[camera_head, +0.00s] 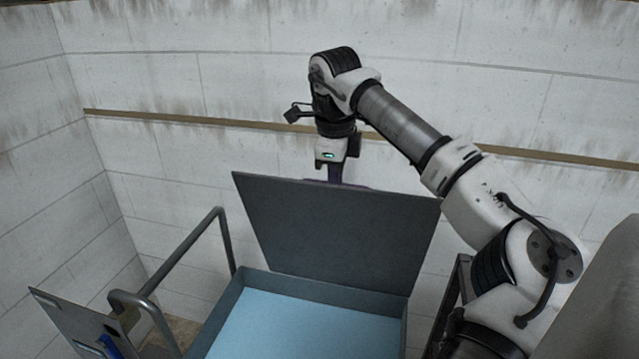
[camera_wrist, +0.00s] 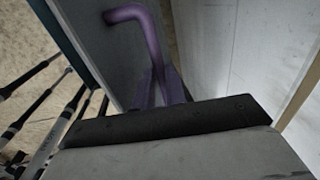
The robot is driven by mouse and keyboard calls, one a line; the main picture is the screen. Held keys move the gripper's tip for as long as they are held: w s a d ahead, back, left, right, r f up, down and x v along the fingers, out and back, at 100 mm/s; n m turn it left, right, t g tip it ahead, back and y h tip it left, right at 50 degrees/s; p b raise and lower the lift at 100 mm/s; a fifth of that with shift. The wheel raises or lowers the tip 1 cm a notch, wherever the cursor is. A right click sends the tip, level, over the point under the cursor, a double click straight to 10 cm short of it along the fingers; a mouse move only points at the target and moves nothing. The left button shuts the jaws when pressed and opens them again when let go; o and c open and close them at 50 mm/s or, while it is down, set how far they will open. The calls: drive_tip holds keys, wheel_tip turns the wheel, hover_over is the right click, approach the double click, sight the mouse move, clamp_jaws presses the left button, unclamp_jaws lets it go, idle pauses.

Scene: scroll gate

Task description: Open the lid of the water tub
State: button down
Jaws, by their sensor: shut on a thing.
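The water tub (camera_head: 240,292) is a grey box with pale blue water inside, at the bottom centre of the head view. Its dark grey lid (camera_head: 335,230) stands raised and steeply tilted at the tub's back edge, so the water shows. My gripper (camera_head: 335,174) is at the lid's top edge, mostly behind it in the head view. In the wrist view my purplish fingers (camera_wrist: 162,88) are shut on a purple bent bar (camera_wrist: 143,22), which seems to be the lid's handle. A grey panel beside it (camera_wrist: 95,45) looks like the lid. The exact grip contact is partly hidden.
A grey tube handrail (camera_head: 185,250) stands left of the tub, with a tilted metal panel (camera_head: 75,320) at the lower left. A stained block wall (camera_head: 200,90) with a brown strip (camera_head: 200,118) is close behind. Several dark rods (camera_wrist: 60,120) show left in the wrist view.

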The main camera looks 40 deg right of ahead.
drive_tip(key=shift+g+y, duration=0.6)
drive_tip(key=shift+y, duration=0.1)
drive_tip(key=shift+w+d+f+p, duration=0.1)
drive_tip(key=shift+w+d+p, duration=0.2)
drive_tip(key=shift+w+d, duration=0.35)
drive_tip(key=shift+w+d+p, duration=0.3)
drive_tip(key=shift+w+d, duration=0.15)
drive_tip(key=shift+d, duration=0.4)
drive_tip(key=shift+w+d+f+p, duration=0.1)
drive_tip(key=shift+w+d+p, duration=0.2)
drive_tip(key=shift+w+d, duration=0.35)
drive_tip(key=shift+s+d, duration=0.1)
drive_tip(key=c, duration=1.8)
unclamp_jaws()
drive_tip(key=o, duration=0.3)
drive_tip(key=shift+w+d+f, duration=0.1)
drive_tip(key=shift+w+d, duration=0.05)
drive_tip(key=shift+w, duration=0.1)
drive_tip(key=shift+o, duration=0.2)
wheel_tip(320, 180, up, 14)
drive_tip(key=shift+s, duration=0.15)
